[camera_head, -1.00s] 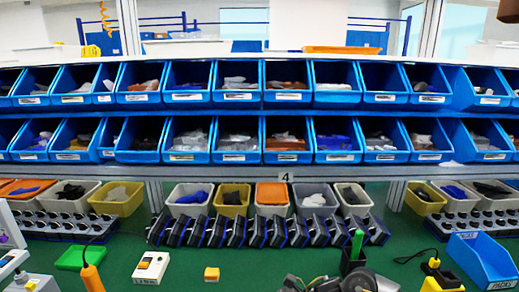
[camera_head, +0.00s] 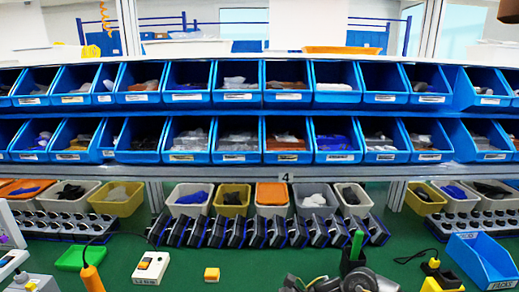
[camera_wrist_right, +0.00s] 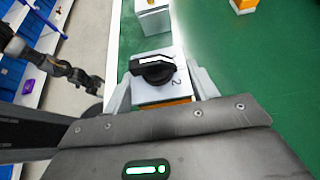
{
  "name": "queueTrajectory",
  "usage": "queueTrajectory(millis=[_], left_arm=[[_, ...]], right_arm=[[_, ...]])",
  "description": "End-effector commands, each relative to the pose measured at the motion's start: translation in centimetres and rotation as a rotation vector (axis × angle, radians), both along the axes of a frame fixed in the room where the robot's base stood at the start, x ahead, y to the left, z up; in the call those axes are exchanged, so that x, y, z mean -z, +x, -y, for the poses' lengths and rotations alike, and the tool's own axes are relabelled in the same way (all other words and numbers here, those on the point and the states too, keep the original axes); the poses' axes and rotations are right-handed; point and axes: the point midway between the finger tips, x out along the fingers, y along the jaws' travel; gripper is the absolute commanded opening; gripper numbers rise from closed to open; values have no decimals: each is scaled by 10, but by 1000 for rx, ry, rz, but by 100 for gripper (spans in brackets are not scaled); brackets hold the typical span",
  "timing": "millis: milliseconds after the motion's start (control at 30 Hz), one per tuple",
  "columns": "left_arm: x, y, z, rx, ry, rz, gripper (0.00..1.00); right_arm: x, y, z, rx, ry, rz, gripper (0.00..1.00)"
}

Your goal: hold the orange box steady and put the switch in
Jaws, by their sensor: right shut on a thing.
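In the right wrist view, my right gripper (camera_wrist_right: 163,97) is shut on the switch (camera_wrist_right: 155,68). The switch has a black rotary knob on a pale grey top marked "2", with an orange part just below it. Whether that orange part belongs to the held piece or to a box under it is unclear.
Two rows of blue bins (camera_head: 235,140) stand behind the green table (camera_head: 250,265). A blue tray (camera_head: 482,260) lies at the right.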

Motion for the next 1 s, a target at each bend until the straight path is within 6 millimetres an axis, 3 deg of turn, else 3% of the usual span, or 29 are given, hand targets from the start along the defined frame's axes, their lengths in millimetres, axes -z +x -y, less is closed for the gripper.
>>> queueTrajectory(millis=[1000], left_arm=[[-21,1,0,0,0,2,80]], right_arm=[[-56,1,0,0,2,4,34]])
